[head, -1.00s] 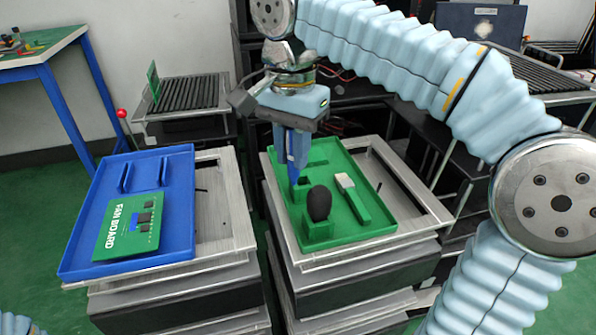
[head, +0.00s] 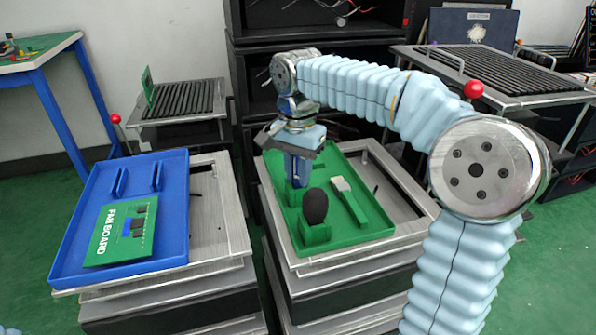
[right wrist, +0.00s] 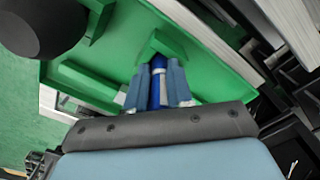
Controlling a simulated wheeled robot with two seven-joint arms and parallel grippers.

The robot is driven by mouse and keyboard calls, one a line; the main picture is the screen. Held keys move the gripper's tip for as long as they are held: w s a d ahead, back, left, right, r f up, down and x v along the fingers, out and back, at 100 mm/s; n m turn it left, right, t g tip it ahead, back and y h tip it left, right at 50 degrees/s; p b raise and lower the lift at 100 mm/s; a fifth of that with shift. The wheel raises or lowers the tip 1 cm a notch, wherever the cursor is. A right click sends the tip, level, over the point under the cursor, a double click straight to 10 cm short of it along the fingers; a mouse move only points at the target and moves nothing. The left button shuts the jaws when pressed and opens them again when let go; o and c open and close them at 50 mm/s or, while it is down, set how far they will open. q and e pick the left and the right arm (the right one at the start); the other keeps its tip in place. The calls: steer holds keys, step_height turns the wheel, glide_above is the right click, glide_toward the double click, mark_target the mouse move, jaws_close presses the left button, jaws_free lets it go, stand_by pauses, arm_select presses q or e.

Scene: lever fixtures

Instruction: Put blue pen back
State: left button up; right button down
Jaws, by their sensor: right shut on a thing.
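My right gripper (head: 298,184) points down over the back left part of the green tray (head: 340,245). It also shows in the right wrist view (right wrist: 159,104), where its two blue-grey fingers are shut on the blue pen (right wrist: 157,82). The pen's far end meets a small green holder block (right wrist: 178,46) in the tray; I cannot tell how deep it sits. In the head view the fingers hide most of the pen. My left gripper is out of view.
A dark egg-shaped object (head: 315,205) stands in a green block close to the fingers. A white-and-green brush (head: 348,200) lies to its right. A blue tray (head: 70,255) with a green fan board (head: 122,232) is at left.

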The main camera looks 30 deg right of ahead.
steer(key=shift+f, duration=0.2)
steer(key=c, duration=1)
jaws_free()
steer(key=shift+r, duration=0.1)
step_height(320, 180, up, 12)
steer(key=p, duration=0.3)
steer(key=shift+r, duration=0.15)
